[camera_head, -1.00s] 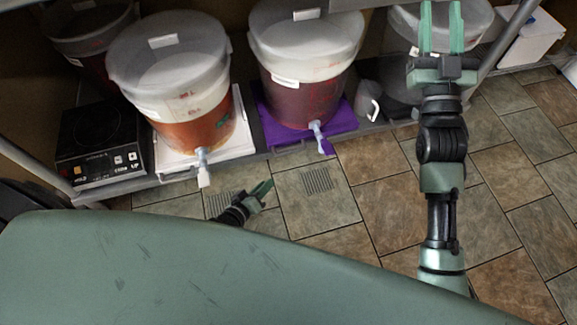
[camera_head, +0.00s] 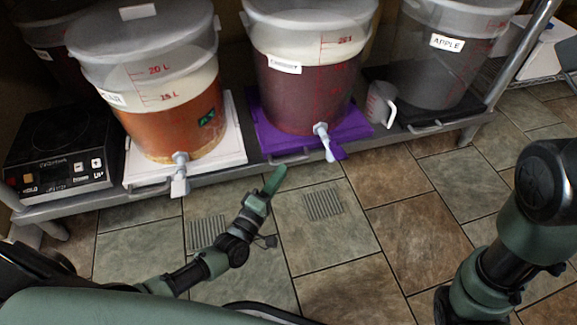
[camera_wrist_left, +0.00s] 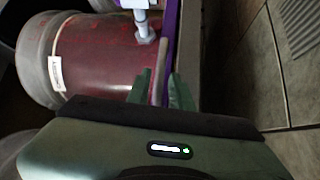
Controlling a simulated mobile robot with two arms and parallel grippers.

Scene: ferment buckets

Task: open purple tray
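The purple tray (camera_head: 350,126) lies on the low shelf under a white-lidded bucket of dark red liquid (camera_head: 300,95). Its metal handle (camera_head: 290,158) is at its front edge. My left gripper (camera_head: 274,180) is just in front of and below that handle. In the left wrist view the fingers of my left gripper (camera_wrist_left: 161,90) are apart, with the pale handle bar (camera_wrist_left: 162,60) appearing between them; contact cannot be told. The tray shows there as a thin purple strip (camera_wrist_left: 171,25). My right arm is at the right edge, its gripper out of view.
A white tray (camera_head: 233,140) with an orange-liquid bucket (camera_head: 175,120) is left of the purple tray, beside a hot plate (camera_head: 62,150). A grey jug (camera_head: 380,102) and the apple bucket (camera_head: 440,60) are right. The bucket's spigot (camera_head: 324,140) overhangs the purple tray's front. Tiled floor is clear.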

